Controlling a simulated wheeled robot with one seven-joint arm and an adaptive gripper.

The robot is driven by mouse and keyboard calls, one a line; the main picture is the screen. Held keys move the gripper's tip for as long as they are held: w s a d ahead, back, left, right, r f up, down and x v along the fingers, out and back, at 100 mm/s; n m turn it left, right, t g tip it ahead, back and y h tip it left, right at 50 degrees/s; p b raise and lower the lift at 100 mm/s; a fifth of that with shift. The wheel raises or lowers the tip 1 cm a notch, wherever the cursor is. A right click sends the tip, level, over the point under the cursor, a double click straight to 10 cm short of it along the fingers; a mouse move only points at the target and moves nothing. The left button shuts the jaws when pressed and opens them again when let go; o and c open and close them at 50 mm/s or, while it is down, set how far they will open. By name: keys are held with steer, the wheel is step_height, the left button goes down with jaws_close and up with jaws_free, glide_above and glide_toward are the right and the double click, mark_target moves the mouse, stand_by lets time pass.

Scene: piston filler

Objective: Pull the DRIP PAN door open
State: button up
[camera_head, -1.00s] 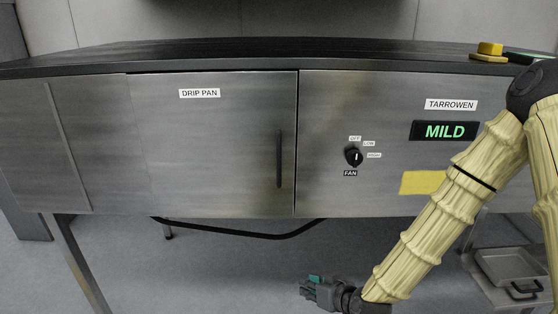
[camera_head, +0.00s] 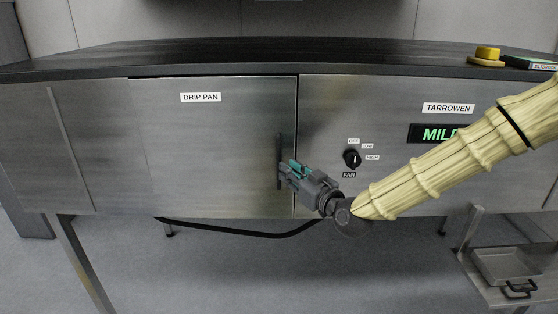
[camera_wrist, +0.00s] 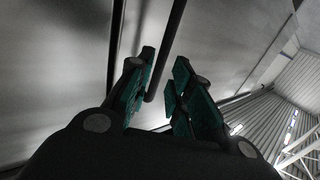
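The DRIP PAN door (camera_head: 215,150) is a brushed-metal panel with a white label, and it looks shut. Its black vertical bar handle (camera_head: 279,148) is near the door's right edge. My gripper (camera_head: 288,172) is at the handle's lower half, coming from the right, and covers part of it. In the wrist view, my gripper (camera_wrist: 164,62) has its teal-padded fingers apart. The dark handle bar (camera_wrist: 172,45) runs down between them, with its end near the left finger. Whether a pad touches the bar is unclear.
A FAN knob (camera_head: 351,158) sits on the panel right of the door, close above my wrist. A green MILD display (camera_head: 432,133) is partly behind my arm. A metal pan (camera_head: 505,265) sits low at right.

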mark_target(279, 185)
steer(key=shift+p+x, duration=1.05)
steer(key=shift+x, duration=1.95)
jaws_close()
